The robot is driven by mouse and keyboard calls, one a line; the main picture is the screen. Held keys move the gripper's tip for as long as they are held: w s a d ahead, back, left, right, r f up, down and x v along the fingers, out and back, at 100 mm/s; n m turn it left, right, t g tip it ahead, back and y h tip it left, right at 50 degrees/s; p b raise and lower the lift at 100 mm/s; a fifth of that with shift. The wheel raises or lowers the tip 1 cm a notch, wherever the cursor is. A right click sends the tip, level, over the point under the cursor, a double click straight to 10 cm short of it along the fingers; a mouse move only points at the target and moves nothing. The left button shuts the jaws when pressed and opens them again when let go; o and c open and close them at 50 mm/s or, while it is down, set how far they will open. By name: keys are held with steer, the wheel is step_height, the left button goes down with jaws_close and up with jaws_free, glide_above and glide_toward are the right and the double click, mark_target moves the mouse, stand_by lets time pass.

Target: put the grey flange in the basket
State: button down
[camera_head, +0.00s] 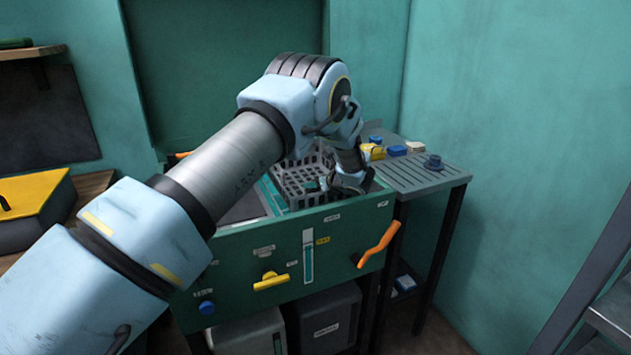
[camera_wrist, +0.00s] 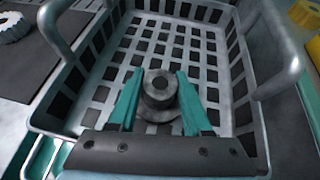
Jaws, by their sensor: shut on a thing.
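The grey flange (camera_wrist: 159,88) is a round part with a central hole and a wider base. In the wrist view my gripper (camera_wrist: 158,98) is shut on it, with one teal finger on each side. The grey basket (camera_wrist: 111,75) has slotted walls and floor and a wire handle at each side. The flange shows inside the basket's outline; whether it touches the floor I cannot tell. In the head view the basket (camera_head: 295,182) sits on the green bench, and my gripper (camera_head: 338,186) is at its right front, with the flange hidden there.
A white gear (camera_wrist: 14,27) lies on a dark mat left of the basket. An orange handle (camera_head: 379,244) juts from the bench front.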

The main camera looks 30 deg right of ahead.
steer(key=shift+f+b, duration=0.2)
steer(key=shift+b, duration=0.2)
steer(key=shift+c, duration=1.7)
jaws_free()
steer(key=shift+r, duration=0.2)
